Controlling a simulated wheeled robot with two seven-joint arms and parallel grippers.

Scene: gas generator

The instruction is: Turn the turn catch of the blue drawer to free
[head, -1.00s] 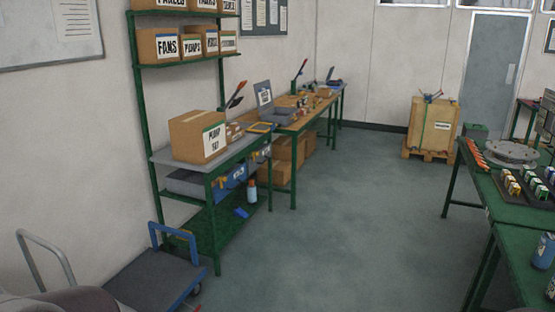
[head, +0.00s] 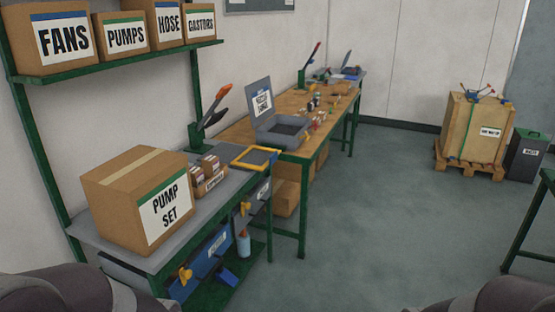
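The blue drawer (head: 205,262) is under the grey top of the near workbench. Its front carries a white label (head: 217,245) too small to read. A yellow turn catch (head: 185,275) shows at the drawer's left part. Another yellow catch (head: 245,208) is further along the bench front, and I cannot tell which drawer it belongs to. How far either catch is turned is too small to tell. Neither of my grippers is in view; only dark parts of my own arms show at the bottom corners.
A PUMP SET box (head: 120,205) stands on the near bench (head: 92,240), beside small boxes and a yellow-edged tray (head: 255,157). A bottle (head: 243,243) stands below. A wooden bench with an open grey case (head: 275,125) lies beyond.

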